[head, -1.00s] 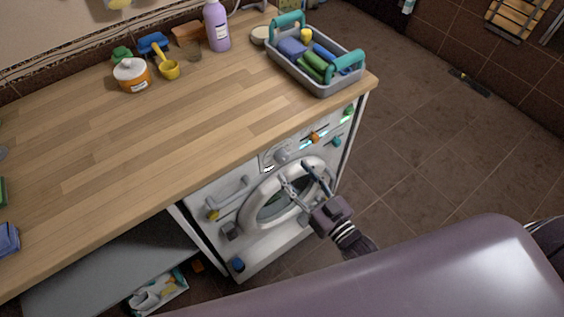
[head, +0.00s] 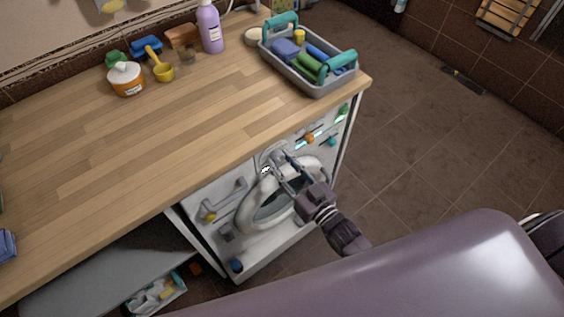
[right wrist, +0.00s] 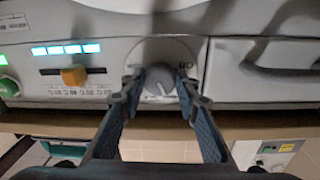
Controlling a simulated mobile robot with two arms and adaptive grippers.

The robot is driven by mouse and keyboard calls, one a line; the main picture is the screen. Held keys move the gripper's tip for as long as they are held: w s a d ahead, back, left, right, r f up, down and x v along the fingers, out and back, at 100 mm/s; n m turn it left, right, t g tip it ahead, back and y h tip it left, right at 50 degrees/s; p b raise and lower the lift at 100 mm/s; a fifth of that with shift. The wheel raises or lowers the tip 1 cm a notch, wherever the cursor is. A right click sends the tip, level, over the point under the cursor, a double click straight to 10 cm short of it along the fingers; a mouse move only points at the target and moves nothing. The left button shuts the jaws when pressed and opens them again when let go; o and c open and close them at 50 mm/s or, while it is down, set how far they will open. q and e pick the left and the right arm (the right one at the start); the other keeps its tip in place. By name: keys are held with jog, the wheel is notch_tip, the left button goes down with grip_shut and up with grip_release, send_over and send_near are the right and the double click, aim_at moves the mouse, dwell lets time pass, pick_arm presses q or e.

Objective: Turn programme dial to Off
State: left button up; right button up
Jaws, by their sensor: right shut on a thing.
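The grey round programme dial (right wrist: 160,76) is on the white washing machine's front panel, with small upside-down lettering beside it in the right wrist view. My right gripper (right wrist: 160,88) has a fingertip on each side of the dial and is shut on it. In the head view my right gripper (head: 282,160) reaches the panel from the lower right, and its fingers partly cover the dial. I cannot tell exactly which mark the dial's pointer meets. My left gripper is not in view.
An orange slider (right wrist: 74,75), lit cyan bars (right wrist: 66,49) and a green button (right wrist: 8,87) share the panel. The round door (head: 245,212) is below. The wooden worktop (head: 150,130) overhangs the machine and carries a grey caddy (head: 318,88).

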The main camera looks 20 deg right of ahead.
jog(key=shift+c, duration=0.5)
jog(key=shift+n, duration=0.4)
jog(key=n, duration=0.8)
jog(key=shift+f+n, duration=0.1)
jog(key=shift+n, duration=0.2)
jog(key=n+b, duration=0.1)
jog(key=n, duration=0.3)
jog(key=shift+d+n, duration=0.1)
jog(key=shift+n, duration=0.2)
jog(key=n+b, duration=0.1)
jog(key=n, duration=0.3)
jog(key=shift+y, duration=0.3)
jog(key=shift+n, duration=0.4)
jog(key=o, duration=1.2)
jog(key=shift+c, duration=0.2)
